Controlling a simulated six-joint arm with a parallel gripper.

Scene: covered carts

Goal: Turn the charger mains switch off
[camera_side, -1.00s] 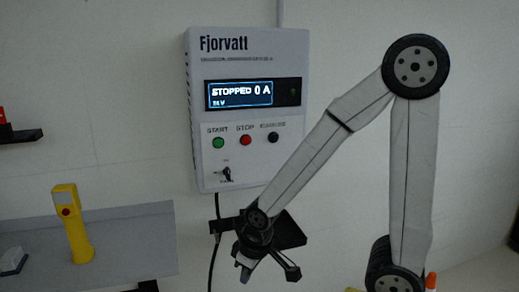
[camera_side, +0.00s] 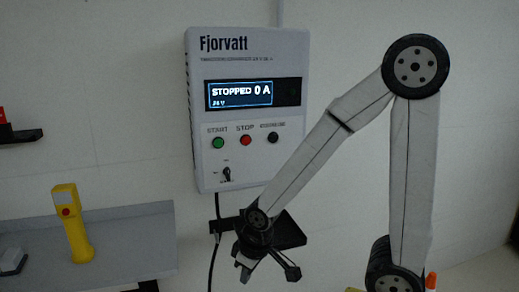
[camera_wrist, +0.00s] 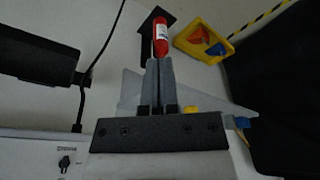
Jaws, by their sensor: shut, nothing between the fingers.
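The charger (camera_side: 245,110) is a pale box marked Fjorvatt on the wall. Its lit display (camera_side: 240,93) reads STOPPED 0 A. The mains switch (camera_side: 227,174) is a small dark rotary knob low on its front, under the green start button (camera_side: 218,143). Its handle looks close to upright; the small labels cannot be read. The switch also shows in the wrist view (camera_wrist: 64,162) at the lower left. My gripper (camera_side: 268,266) hangs below the charger, apart from the switch. In the wrist view, its fingers (camera_wrist: 159,63) are together and empty.
A black bracket (camera_side: 290,232) sits under the charger, and a cable (camera_side: 212,260) hangs beside it. A grey shelf (camera_side: 130,230) at left carries a yellow handheld device (camera_side: 72,225). The wrist view shows a red cylinder (camera_wrist: 160,42) beyond the fingertips and a yellow tray (camera_wrist: 183,43).

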